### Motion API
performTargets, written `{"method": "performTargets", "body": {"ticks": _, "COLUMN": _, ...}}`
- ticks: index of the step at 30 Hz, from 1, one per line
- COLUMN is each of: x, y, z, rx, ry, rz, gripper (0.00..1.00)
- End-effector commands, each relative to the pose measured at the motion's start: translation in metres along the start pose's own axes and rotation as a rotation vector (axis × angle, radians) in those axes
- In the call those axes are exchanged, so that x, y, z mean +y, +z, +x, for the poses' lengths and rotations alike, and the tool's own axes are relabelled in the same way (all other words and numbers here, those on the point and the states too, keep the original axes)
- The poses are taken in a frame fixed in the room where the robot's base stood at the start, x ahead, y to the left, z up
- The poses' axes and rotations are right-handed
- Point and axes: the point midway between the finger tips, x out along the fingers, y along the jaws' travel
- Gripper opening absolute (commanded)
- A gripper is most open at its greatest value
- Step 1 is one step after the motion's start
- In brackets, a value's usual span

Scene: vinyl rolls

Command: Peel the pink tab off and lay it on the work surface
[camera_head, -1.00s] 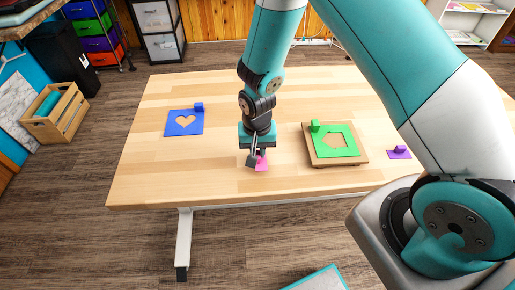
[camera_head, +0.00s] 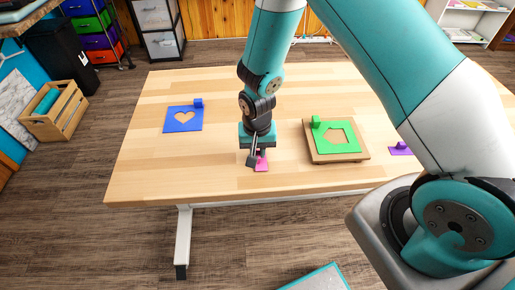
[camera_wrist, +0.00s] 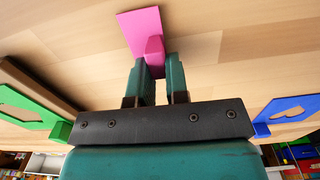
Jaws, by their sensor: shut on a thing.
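The pink tab (camera_head: 262,166) is a small flat piece with a raised grip block, near the front middle of the wooden work surface (camera_head: 215,180). My gripper (camera_head: 258,155) points down over it and is shut on the grip block. In the wrist view the pink tab (camera_wrist: 139,25) reaches out beyond my gripper (camera_wrist: 157,62), with its block between the two green fingers. The tab is at or just above the wood; I cannot tell whether it touches. My gripper hides part of it in the head view.
A blue sheet (camera_head: 176,125) with a heart cutout lies to the left. A green sheet (camera_head: 320,140) with a cutout lies on a wooden board (camera_head: 318,157) to the right. A purple piece (camera_head: 399,149) is partly behind my arm. Bare wood lies left of my gripper.

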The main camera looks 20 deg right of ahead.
Motion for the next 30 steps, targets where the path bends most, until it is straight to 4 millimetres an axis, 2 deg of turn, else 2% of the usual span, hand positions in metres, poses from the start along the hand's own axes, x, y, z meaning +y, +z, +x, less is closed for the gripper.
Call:
{"method": "performTargets", "body": {"ticks": 20, "x": -0.0001, "y": -0.0001, "z": 0.0026, "rx": 0.0, "ry": 0.0, "rz": 0.0, "gripper": 0.0}}
{"method": "performTargets", "body": {"ticks": 21, "x": -0.0001, "y": -0.0001, "z": 0.0025, "rx": 0.0, "ry": 0.0, "rz": 0.0, "gripper": 0.24}}
{"method": "performTargets", "body": {"ticks": 24, "x": -0.0001, "y": -0.0001, "z": 0.0025, "rx": 0.0, "ry": 0.0, "rz": 0.0, "gripper": 0.45}}
{"method": "performTargets", "body": {"ticks": 30, "x": -0.0001, "y": -0.0001, "z": 0.0025, "rx": 0.0, "ry": 0.0, "rz": 0.0, "gripper": 0.47}}
